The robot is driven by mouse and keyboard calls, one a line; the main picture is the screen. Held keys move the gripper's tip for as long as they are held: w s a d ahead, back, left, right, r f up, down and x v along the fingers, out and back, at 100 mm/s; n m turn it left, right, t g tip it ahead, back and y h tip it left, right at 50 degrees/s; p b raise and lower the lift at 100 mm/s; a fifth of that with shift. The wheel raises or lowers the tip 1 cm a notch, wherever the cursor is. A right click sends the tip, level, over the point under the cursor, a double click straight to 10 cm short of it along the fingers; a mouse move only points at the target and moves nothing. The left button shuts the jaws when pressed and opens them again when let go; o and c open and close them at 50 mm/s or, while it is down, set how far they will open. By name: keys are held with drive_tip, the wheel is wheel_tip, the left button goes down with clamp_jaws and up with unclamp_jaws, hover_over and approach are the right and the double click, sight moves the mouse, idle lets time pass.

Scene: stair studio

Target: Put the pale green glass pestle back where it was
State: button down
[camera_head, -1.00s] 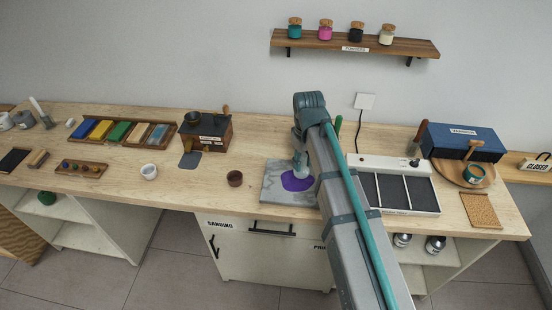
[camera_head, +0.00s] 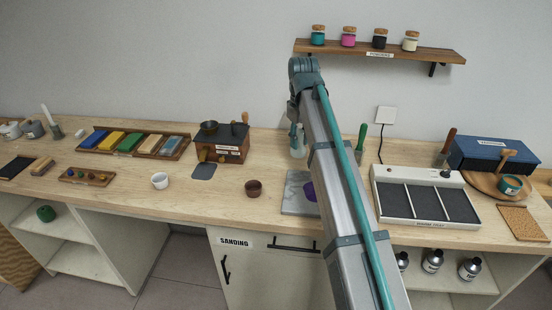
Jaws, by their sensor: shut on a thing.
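My gripper (camera_head: 298,145) shows only in part beside my arm, just behind the grey slab as seen in the picture. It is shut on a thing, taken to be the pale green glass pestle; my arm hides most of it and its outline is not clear. The grey slab (camera_head: 295,200) lies on the workbench with a purple patch of paint (camera_head: 309,191) on it, partly covered by my arm.
On the workbench (camera_head: 225,195), a small brown bowl (camera_head: 253,188) stands left of the slab, and a dark box (camera_head: 222,146) stands behind it. A white divided tray (camera_head: 425,220) and a green-handled tool (camera_head: 361,140) are to the right. A jar shelf (camera_head: 400,53) hangs above.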

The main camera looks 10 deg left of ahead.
drive_tip(key=w+a+f+p, duration=0.1)
drive_tip(key=w+f, duration=0.2)
drive_tip(key=w, duration=0.1)
drive_tip(key=w+a+f+p, duration=0.1)
drive_tip(key=w+f, duration=0.2)
drive_tip(key=w, duration=0.1)
drive_tip(key=w+a+f+p, duration=0.1)
drive_tip(key=w+a+f, duration=0.1)
drive_tip(key=w+f, duration=0.1)
drive_tip(key=shift+w+p, duration=0.35)
drive_tip(key=shift+w, duration=0.15)
drive_tip(key=shift+w+f+p, duration=0.2)
drive_tip(key=shift+f+p, duration=0.25)
drive_tip(key=shift+f, duration=1.4)
drive_tip(key=shift+f, duration=0.1)
drive_tip(key=c, duration=0.9)
unclamp_jaws()
drive_tip(key=shift+o, duration=0.2)
wheel_tip(320, 180, up, 12)
drive_tip(key=b, duration=0.2)
drive_tip(key=shift+b, duration=0.35)
